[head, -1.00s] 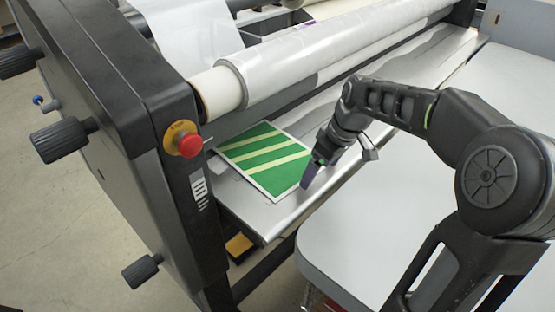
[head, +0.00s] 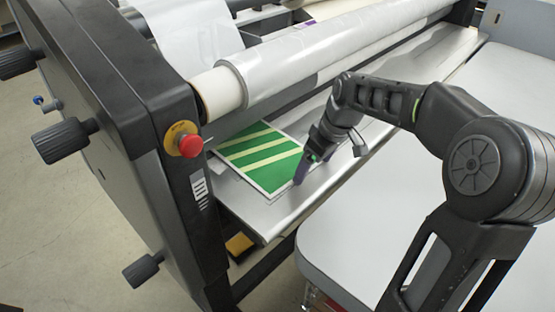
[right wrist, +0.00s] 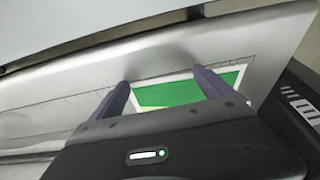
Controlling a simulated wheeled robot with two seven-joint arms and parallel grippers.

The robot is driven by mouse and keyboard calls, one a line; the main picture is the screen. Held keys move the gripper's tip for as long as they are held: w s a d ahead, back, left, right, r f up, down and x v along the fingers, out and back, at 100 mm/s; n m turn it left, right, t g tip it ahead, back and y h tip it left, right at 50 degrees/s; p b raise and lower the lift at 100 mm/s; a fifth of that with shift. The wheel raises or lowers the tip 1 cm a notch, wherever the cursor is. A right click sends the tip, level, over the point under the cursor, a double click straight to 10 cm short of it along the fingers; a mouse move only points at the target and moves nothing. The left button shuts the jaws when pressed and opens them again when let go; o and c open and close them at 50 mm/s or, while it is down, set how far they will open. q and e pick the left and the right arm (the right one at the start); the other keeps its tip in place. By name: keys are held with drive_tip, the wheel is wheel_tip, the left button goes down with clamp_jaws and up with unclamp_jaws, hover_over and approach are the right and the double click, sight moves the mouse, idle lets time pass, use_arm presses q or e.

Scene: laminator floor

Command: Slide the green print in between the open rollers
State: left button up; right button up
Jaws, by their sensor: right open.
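The green print (head: 259,156), with pale diagonal stripes and a white border, lies flat on the laminator's metal feed table (head: 262,219). Its far edge lies close below the film roll (head: 330,52); whether it reaches between the rollers is hidden. My right gripper (head: 299,181) is at the print's near right corner. In the right wrist view my right gripper (right wrist: 160,84) is open, its two dark fingers apart, with part of the green print (right wrist: 180,92) showing between and beyond them. I cannot tell whether the fingers touch the print. My left gripper is not in view.
A red stop button (head: 189,145) sits on the laminator's dark side housing (head: 120,90), left of the print. A light grey table (head: 350,245) stands in front of the feed table. The feed table is clear to the right of my arm.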

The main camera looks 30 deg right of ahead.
drive_tip(key=shift+s, duration=0.25)
idle(0.3)
idle(0.4)
drive_tip(key=shift+s+a, duration=0.2)
drive_tip(key=shift+a, duration=0.35)
drive_tip(key=shift+w+a, duration=0.15)
drive_tip(key=shift+w, duration=0.35)
idle(0.5)
drive_tip(key=shift+s+d+b, duration=0.2)
drive_tip(key=shift+s+b, duration=0.1)
drive_tip(key=shift+s, duration=0.3)
idle(0.5)
drive_tip(key=shift+p+v, duration=2)
drive_tip(key=shift+v, duration=1.15)
drive_tip(key=shift+s, duration=0.1)
